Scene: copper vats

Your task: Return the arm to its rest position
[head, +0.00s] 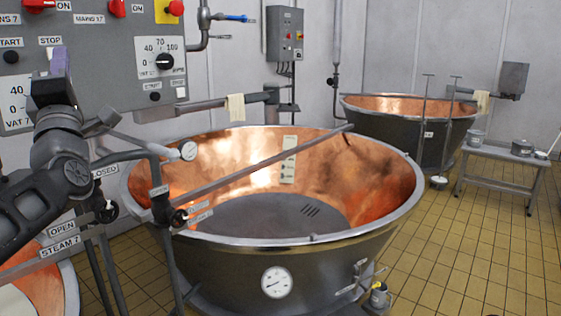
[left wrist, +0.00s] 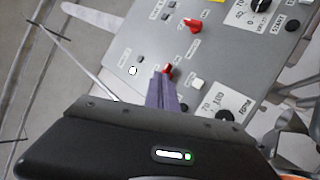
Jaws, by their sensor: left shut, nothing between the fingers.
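My left arm comes in from the left in the head view. Its gripper (head: 60,62) is raised in front of the grey control panel (head: 100,50), near the START and STOP labels. In the left wrist view the gripper's fingers (left wrist: 162,90) are shut together with nothing between them. They point at the panel (left wrist: 210,45) close to a red knob (left wrist: 168,70); whether they touch it cannot be told. My right gripper is in neither view.
A large copper vat (head: 270,240) stands in the middle, with pipes and a steam valve (head: 180,217) at its left. A second vat (head: 400,135) and a low bench (head: 500,155) stand behind at right.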

